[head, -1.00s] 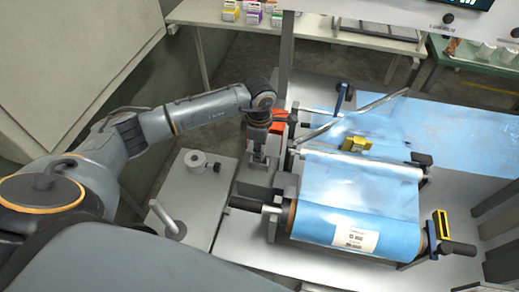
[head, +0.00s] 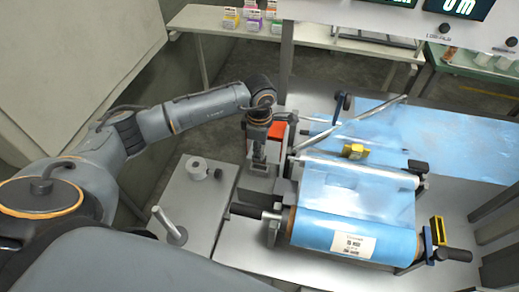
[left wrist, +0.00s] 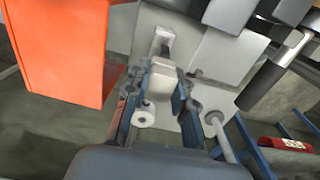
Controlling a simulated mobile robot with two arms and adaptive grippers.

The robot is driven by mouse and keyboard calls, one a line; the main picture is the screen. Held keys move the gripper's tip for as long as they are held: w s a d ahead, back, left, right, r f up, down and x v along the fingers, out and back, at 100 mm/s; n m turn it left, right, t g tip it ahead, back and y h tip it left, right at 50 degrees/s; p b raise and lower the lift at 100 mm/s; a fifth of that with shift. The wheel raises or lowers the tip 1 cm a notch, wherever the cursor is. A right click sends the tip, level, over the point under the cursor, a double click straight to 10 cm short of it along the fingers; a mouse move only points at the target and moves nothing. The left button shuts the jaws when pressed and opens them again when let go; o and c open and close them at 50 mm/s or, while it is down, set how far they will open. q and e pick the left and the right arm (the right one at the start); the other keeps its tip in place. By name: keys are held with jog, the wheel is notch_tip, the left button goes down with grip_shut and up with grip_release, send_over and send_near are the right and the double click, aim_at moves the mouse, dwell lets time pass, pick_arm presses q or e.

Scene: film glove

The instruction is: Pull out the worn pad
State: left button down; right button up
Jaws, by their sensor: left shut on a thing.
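My left gripper (head: 258,167) points down beside the orange box (head: 277,131), at the left end of the film machine. In the left wrist view its two blue-padded fingers (left wrist: 157,98) are shut on a pale, blocky piece, which I take to be the worn pad (left wrist: 160,82). The piece sits between the fingertips, with a light grey part (left wrist: 163,45) just beyond it. I cannot tell whether the pad is still seated. The head view hides it behind the gripper. My right gripper is not in view.
The blue film roll (head: 358,232) lies right of my gripper, with film running back over rollers. The orange box is close beside my gripper.

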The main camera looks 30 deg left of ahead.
pick_arm(q)
jog(key=shift+r, duration=0.1)
jog(key=shift+r+p, duration=0.65)
jog(key=shift+r, duration=0.8)
jog(key=shift+f, duration=0.1)
